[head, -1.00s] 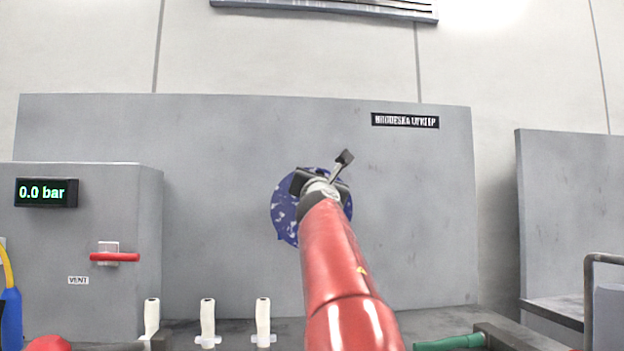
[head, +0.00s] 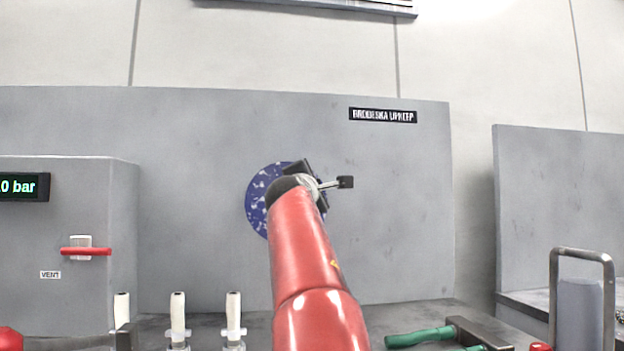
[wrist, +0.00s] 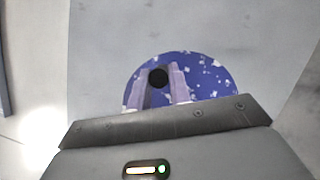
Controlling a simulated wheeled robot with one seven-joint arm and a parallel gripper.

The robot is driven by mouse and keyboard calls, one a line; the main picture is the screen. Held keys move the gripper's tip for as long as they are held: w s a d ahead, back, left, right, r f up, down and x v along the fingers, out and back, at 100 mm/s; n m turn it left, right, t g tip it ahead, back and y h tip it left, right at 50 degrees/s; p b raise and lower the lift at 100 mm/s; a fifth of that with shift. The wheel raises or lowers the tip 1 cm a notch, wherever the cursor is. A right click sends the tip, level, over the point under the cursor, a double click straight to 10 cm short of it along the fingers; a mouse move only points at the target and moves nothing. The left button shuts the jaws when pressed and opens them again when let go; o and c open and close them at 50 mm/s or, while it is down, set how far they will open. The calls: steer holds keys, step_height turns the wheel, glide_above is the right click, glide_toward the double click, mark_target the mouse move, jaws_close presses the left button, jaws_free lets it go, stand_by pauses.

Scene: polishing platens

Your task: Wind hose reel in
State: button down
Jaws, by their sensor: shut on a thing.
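The hose reel shows as a round blue disc with white specks (head: 260,205) on the grey upright panel in the head view. It also shows in the wrist view (wrist: 208,76). A round black knob (wrist: 158,75) stands in front of the disc, between my two greyish fingers. My gripper (wrist: 160,84) is shut on this knob. In the head view my gripper covers the right part of the disc, and its fingertips are hidden behind my wrist. I cannot see any hose.
A grey cabinet (head: 75,210) with a pressure display (head: 22,187) and red vent handle (head: 86,252) stands left. Several white-topped fittings (head: 178,318) stand below. Green-handled tool (head: 420,337) and metal-framed cart (head: 582,300) are at right.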

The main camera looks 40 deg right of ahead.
steer(key=shift+s+d+f+m+g, duration=0.15)
steer(key=shift+f+m+g, duration=0.15)
steer(key=shift+m, duration=0.25)
steer(key=shift+d+f+m+g, duration=0.2)
steer(key=shift+f+m, duration=0.1)
steer(key=shift+m, duration=0.25)
steer(key=c, duration=1.3)
jaws_free()
steer(key=shift+a, duration=0.1)
steer(key=r+b+v, duration=0.1)
steer(key=b+v, duration=0.2)
steer(key=v, duration=0.4)
steer(key=shift+s+a+f, duration=0.3)
steer(key=shift+s+f, duration=0.05)
steer(key=shift+f, duration=0.1)
